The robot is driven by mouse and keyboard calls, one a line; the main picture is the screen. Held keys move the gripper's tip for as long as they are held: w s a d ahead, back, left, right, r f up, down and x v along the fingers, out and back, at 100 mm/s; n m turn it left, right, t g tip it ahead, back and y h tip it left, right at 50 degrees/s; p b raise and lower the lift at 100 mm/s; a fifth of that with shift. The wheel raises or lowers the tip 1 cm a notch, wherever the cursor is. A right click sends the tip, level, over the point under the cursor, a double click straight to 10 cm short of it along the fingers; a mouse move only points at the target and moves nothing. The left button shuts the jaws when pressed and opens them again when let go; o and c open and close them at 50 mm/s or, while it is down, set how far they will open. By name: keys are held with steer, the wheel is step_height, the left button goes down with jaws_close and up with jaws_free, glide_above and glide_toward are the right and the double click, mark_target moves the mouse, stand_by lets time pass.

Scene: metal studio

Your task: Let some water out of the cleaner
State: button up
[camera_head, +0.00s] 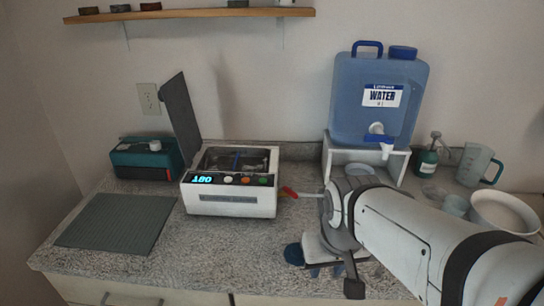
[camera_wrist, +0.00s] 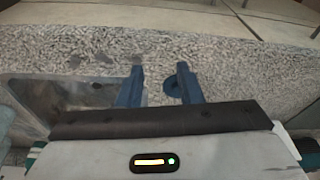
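The cleaner (camera_head: 232,200) is a white box on the counter with a lit display, several buttons and its dark lid raised at the back. Its open top shows a tank, but the water level cannot be made out. A small red lever (camera_head: 289,192) sticks out from its right side, low down. My gripper (camera_head: 325,270) hangs over the counter in front and to the right of the cleaner, apart from the lever. In the wrist view my gripper (camera_wrist: 160,70) has its two blue fingers apart, with nothing held between them.
A blue water jug (camera_head: 378,105) stands on a white stand at the back right. A soap bottle (camera_head: 427,162), a pitcher (camera_head: 474,164) and a white bowl (camera_head: 503,213) are further right. A grey mat (camera_head: 117,222) lies left.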

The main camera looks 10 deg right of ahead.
steer(key=shift+a, duration=0.15)
step_height(320, 180, up, 7)
steer(key=n+g+p, duration=0.2)
steer(key=n+p, duration=0.5)
steer(key=p, duration=0.4)
glide_above(294, 193)
steer(key=shift+s+r, duration=0.2)
steer(key=shift+s, duration=0.05)
steer(key=shift+w+f, duration=0.15)
steer(key=shift+f, duration=0.15)
step_height(294, 193, down, 7)
steer(key=shift+f+p, duration=0.2)
steer(key=shift+p, duration=0.25)
steer(key=shift+c, duration=0.4)
jaws_close()
